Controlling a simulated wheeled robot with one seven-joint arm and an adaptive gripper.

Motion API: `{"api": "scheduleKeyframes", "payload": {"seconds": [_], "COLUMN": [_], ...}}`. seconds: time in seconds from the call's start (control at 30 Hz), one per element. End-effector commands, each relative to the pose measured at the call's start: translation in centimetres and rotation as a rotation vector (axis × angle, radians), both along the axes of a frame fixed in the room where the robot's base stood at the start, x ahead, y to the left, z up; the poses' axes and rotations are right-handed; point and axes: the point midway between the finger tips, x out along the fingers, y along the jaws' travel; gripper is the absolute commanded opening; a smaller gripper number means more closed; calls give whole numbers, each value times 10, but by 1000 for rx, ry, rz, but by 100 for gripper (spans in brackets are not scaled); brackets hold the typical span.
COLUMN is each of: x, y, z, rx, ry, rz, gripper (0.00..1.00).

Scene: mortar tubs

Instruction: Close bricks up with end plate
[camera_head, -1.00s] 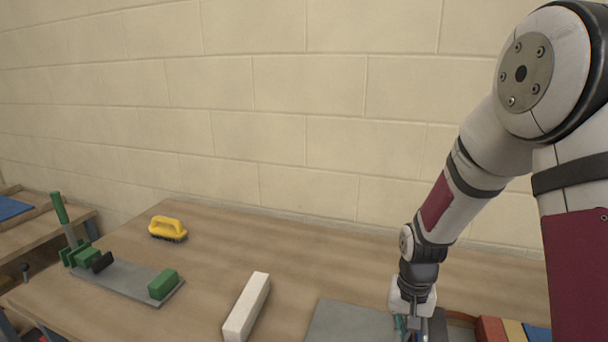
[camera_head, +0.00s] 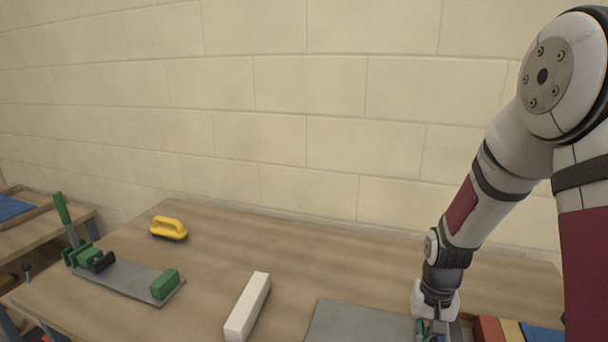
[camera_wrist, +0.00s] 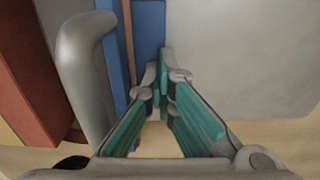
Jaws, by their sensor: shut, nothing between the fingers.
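My gripper (camera_head: 433,328) is low at the right front of the bench, by the right edge of a flat grey plate (camera_head: 352,323). In the wrist view my gripper (camera_wrist: 163,82) has teal-padded fingers, shut with nothing held. To their left is a grey piece with a rounded, bent top (camera_wrist: 88,75), perhaps the end plate or its handle. A red brick (camera_wrist: 35,75) lies further left, and a blue surface (camera_wrist: 148,32) lies beyond the fingertips. In the head view red (camera_head: 489,329), yellow and blue brick tops show right of my gripper. The lower part of the row is cut off.
A white bar (camera_head: 247,307) lies left of the grey plate. A yellow-handled brush (camera_head: 168,228) and a green clamp fixture on a grey base (camera_head: 130,280) are on the left. A wall (camera_head: 300,130) stands behind. The middle of the bench is clear.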

Motion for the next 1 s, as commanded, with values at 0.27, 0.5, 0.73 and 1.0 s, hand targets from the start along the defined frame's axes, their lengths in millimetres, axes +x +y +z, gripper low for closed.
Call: {"api": "scheduleKeyframes", "payload": {"seconds": [0.27,0.5,0.73,1.0], "x": [-5,-8,-11,-14], "y": [-14,-24,-34,-42], "z": [0,0,0,0], "rx": [-1,-1,-1,-1], "ry": [0,1,1,0], "rz": [-3,-3,-3,-2], "gripper": [0,0,0,0]}}
